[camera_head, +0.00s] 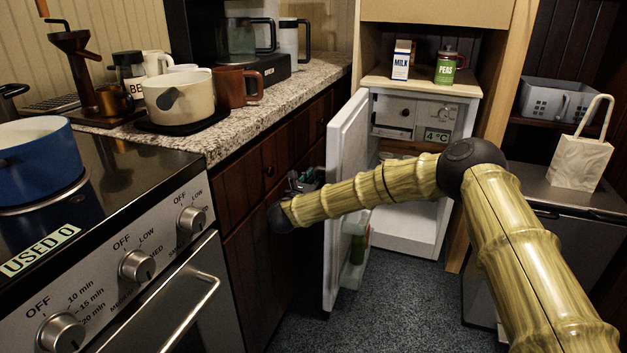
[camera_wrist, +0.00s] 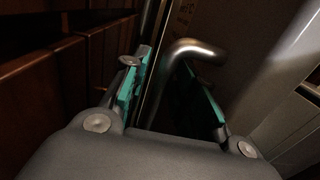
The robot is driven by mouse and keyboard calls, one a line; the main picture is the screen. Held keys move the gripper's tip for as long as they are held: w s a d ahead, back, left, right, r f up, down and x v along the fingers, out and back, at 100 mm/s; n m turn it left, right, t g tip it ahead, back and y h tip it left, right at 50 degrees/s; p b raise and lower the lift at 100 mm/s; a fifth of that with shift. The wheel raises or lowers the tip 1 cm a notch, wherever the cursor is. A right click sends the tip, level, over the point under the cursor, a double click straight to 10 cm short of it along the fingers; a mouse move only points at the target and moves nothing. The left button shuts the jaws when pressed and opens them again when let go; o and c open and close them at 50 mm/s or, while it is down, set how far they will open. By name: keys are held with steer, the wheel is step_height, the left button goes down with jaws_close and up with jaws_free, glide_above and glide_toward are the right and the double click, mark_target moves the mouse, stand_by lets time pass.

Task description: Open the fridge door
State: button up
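The small white fridge (camera_head: 412,232) stands at the back centre in the head view. Its door (camera_head: 346,150) is swung well open toward the left, near the dark cabinets, and the inside shows. My gripper (camera_head: 306,180) is on the outer side of the door, between it and the cabinets, partly hidden by my arm. In the wrist view, a bent metal door handle (camera_wrist: 190,50) runs between the two teal-padded fingers of my gripper (camera_wrist: 165,62). The fingers are apart, with a gap beside the bar. Contact with the handle cannot be made out.
Dark wooden cabinets (camera_head: 262,168) stand close left of the door. A stove (camera_head: 150,270) is at front left. A milk carton (camera_head: 401,60) and a peas can (camera_head: 446,68) stand above the fridge. Floor (camera_head: 385,300) before the fridge is clear.

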stand_by(0.3)
steer(key=v, duration=1.2)
